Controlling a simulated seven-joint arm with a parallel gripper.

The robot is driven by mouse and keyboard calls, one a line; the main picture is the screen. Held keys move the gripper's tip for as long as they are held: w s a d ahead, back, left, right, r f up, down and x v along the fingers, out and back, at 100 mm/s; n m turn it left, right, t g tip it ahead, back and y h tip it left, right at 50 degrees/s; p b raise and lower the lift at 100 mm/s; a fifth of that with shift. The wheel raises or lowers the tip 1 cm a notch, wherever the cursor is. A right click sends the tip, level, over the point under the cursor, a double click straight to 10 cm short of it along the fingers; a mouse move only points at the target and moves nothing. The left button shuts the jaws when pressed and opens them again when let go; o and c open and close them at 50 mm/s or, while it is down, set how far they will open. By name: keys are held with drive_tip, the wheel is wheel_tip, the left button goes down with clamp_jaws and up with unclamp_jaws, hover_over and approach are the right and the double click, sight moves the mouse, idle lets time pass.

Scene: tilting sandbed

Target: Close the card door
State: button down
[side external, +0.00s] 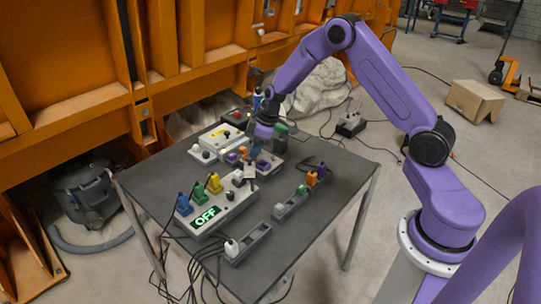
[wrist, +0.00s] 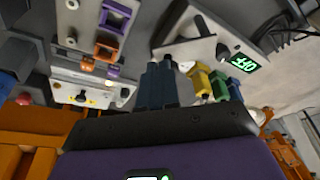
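I cannot make out for sure which part is the card door. A light grey panel (side external: 262,160) with purple and orange square frames lies below my gripper (side external: 254,150) in the side view. In the wrist view, the purple frame (wrist: 118,15) and the orange frame (wrist: 108,49) are left of my gripper (wrist: 160,64). Its two dark blue fingers are side by side with no clear gap, and I see nothing held. The fingertips are close to the panels; contact cannot be told.
A control box with a green OFF display (side external: 206,217) stands at the front left, with blue, green and yellow plugs. Another white box (side external: 220,143) is behind. A grey rail with coloured plugs (side external: 297,198) lies to the right. The table's right part (side external: 345,165) is mostly clear.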

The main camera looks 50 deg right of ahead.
drive_tip(key=n, duration=0.1)
drive_tip(key=w+a+n, duration=0.1)
drive_tip(key=n, duration=0.1)
drive_tip(key=shift+w+a+n+g+y, duration=0.15)
drive_tip(key=shift+w+n+g+y, duration=0.15)
drive_tip(key=shift+g, duration=0.1)
drive_tip(key=shift+w+a+n+g, duration=0.3)
drive_tip(key=shift+a+n, duration=0.2)
drive_tip(key=shift+n, duration=0.45)
drive_tip(key=shift+w+a+n+g, duration=0.25)
drive_tip(key=shift+a+n, duration=0.2)
drive_tip(key=shift+n, duration=0.5)
drive_tip(key=shift+y, duration=0.3)
drive_tip(key=shift+a, duration=0.1)
drive_tip(key=shift+s, duration=0.1)
